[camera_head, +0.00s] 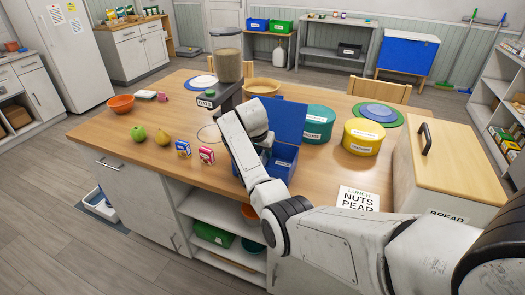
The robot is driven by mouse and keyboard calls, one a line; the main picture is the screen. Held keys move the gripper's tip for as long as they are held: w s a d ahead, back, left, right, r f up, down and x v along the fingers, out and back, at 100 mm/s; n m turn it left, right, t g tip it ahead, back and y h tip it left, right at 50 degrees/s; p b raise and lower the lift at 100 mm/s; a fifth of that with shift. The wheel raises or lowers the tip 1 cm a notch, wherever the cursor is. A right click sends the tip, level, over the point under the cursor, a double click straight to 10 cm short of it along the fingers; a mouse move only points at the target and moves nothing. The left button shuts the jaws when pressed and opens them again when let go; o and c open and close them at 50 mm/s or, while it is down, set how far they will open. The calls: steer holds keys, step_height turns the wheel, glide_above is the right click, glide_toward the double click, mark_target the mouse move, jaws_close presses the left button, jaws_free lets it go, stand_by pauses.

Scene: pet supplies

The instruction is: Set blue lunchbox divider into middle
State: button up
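A blue lunchbox (284,165) stands on the wooden island counter, with its blue lid (287,119) open and raised at the back. My arm reaches in from the lower right and bends around the left side of the lunchbox. My gripper (264,142) points down at the left part of the box. Its fingertips are small and mostly hidden by my arm, so I cannot tell whether it is open or shut or holds anything. I cannot make out a separate blue divider; the inside of the box is largely covered.
A dispenser (227,65) stands behind. Teal (319,122) and yellow (363,137) tins, a bread box (448,165) and a lunch note (358,199) are right.

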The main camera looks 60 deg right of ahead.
jaws_close()
stand_by(0.3)
stand_by(1.1)
